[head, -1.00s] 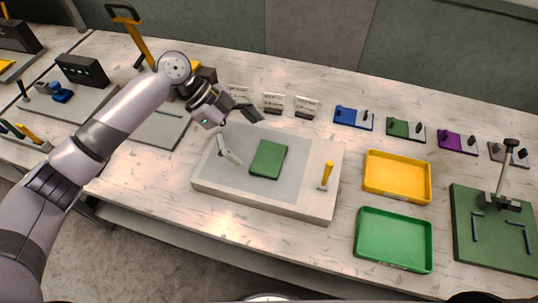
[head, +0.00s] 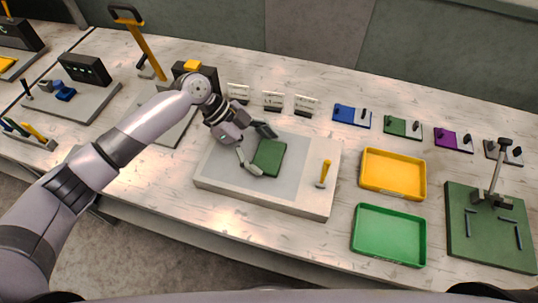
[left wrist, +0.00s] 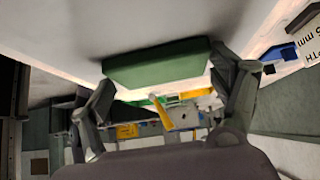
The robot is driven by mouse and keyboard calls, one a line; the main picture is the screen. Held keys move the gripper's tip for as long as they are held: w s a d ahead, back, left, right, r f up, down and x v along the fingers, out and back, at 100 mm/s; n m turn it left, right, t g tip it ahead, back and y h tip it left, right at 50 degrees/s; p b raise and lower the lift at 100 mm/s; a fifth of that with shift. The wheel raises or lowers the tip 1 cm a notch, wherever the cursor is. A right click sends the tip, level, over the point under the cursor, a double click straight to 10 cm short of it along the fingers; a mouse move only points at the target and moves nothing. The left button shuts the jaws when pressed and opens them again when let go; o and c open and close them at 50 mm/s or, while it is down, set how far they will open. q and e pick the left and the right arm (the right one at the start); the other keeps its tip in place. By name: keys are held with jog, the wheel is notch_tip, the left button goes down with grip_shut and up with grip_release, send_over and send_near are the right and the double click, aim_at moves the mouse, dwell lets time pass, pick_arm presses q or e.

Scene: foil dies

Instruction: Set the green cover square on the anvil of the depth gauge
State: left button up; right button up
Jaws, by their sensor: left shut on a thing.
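The green cover (head: 269,157) is a flat dark green block on the pale grey platform at the table's middle. My left gripper (head: 261,150) has its two fingers at opposite sides of the cover and is shut on it. The left wrist view shows the cover (left wrist: 155,63) between the fingers, at or very near the grey surface; I cannot tell any gap beneath. What looks like the depth gauge (head: 490,195), a dark post and block on a green plate with grey bars, stands at the far right. Its anvil is not clear to see. My right gripper is out of view.
A yellow tray (head: 393,190) and a green tray (head: 354,243) lie between platform and gauge. A yellow-handled tool (head: 323,174) stands at the platform's right side. White label cards and small coloured stands line the back. Bare table shows behind the yellow tray.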

pick_arm(q)
jog(key=c, duration=0.6)
jog(key=shift+r, duration=0.1)
